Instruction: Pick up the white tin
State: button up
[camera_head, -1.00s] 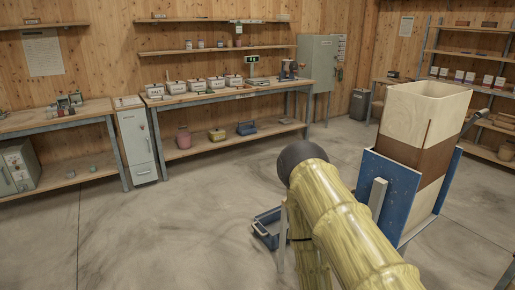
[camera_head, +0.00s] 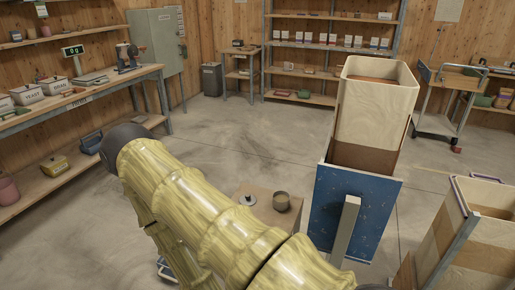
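Several white lidded containers with dark labels stand on the left workbench, among them one at the front (camera_head: 27,94) and one behind it (camera_head: 54,85). I cannot tell whether any of them is the white tin. A brownish open tin (camera_head: 281,202) stands on a low wooden box in the middle, beside a flat grey disc with a knob (camera_head: 248,198). My yellow arm crosses the lower left, ending in a dark rounded part in front of the bench's lower shelf. My gripper does not show.
A tall wooden bin in a blue frame (camera_head: 345,215) stands right of centre, with another bin (camera_head: 470,235) at lower right. The left workbench (camera_head: 105,92) carries a scale (camera_head: 90,78). Shelves (camera_head: 330,47) with small white packs line the back.

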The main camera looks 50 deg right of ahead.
aim_at(281, 198)
jog(key=i, duration=1.85)
jog(key=z, duration=2.4)
